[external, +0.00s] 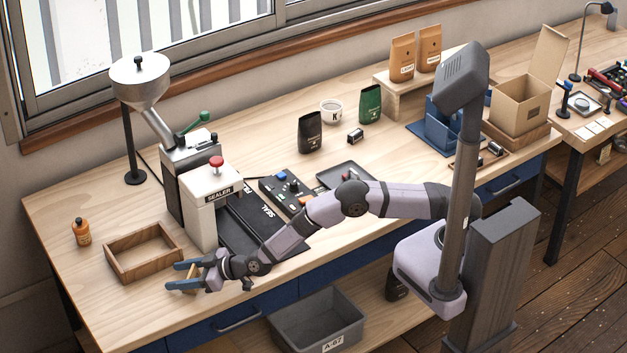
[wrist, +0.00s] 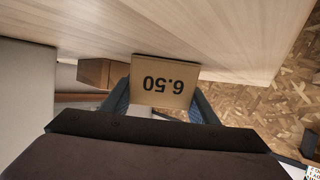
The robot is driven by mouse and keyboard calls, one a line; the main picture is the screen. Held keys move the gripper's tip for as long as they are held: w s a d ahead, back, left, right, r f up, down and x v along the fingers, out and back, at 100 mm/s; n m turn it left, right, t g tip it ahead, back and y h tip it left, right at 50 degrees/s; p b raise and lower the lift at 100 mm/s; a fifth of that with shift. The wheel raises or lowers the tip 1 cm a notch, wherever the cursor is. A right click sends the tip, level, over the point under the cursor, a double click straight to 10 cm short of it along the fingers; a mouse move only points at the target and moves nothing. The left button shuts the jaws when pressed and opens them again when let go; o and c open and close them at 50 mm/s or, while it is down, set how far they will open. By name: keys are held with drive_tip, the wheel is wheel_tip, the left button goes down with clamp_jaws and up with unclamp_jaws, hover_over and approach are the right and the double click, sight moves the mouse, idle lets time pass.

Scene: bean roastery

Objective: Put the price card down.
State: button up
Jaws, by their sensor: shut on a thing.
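The price card (wrist: 162,82) is tan with "6.50" printed in black, and it reads upside down in the wrist view. My gripper (wrist: 165,100) is shut on it, with a blue finger at each side. In the external view my gripper (external: 184,276) is at the front left of the bench, just in front of the wooden tray. A small part of the card (external: 189,286) shows between the fingers there. I cannot tell whether the card touches the bench top.
The open wooden tray (external: 112,268) lies just behind my gripper. An orange bottle (external: 81,233) stands left of it, and the white sealer (external: 197,213) stands behind right. The bench's front edge is close by, with a grey bin (external: 288,335) below. The bench's left front corner is clear.

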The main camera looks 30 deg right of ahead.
drive_tip(key=o, duration=1)
drive_tip(key=shift+f, duration=0.1)
drive_tip(key=shift+r+p, duration=0.3)
drive_tip(key=shift+s+d, duration=0.25)
drive_tip(key=shift+s, duration=0.1)
drive_tip(key=shift+b+v, duration=1.25)
drive_tip(key=shift+v, duration=4.35)
drive_tip(key=shift+r, duration=0.1)
